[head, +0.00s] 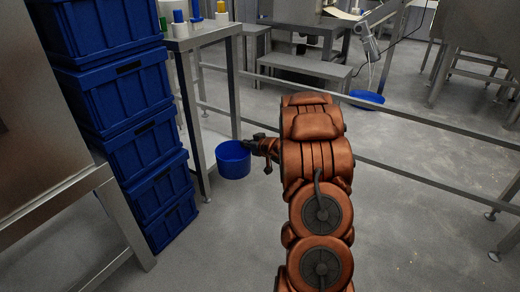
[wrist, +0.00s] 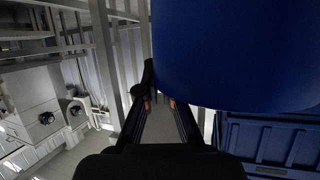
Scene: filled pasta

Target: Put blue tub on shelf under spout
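A round blue tub (head: 233,160) is at the tip of my gripper (head: 258,144) in the head view, beside the leg of the metal table. In the wrist view the tub (wrist: 240,50) fills the upper right, very close. A grey spout (head: 370,48) hangs at the back right. A second blue container (head: 367,100) is on the floor below it. A low grey shelf (head: 300,66) is left of the spout.
Blue crates (head: 130,140) are stacked at the left, close to the tub. A metal table (head: 200,36) with blue, white and yellow items stands behind them. A low metal rail (head: 400,172) crosses between my arm and the spout.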

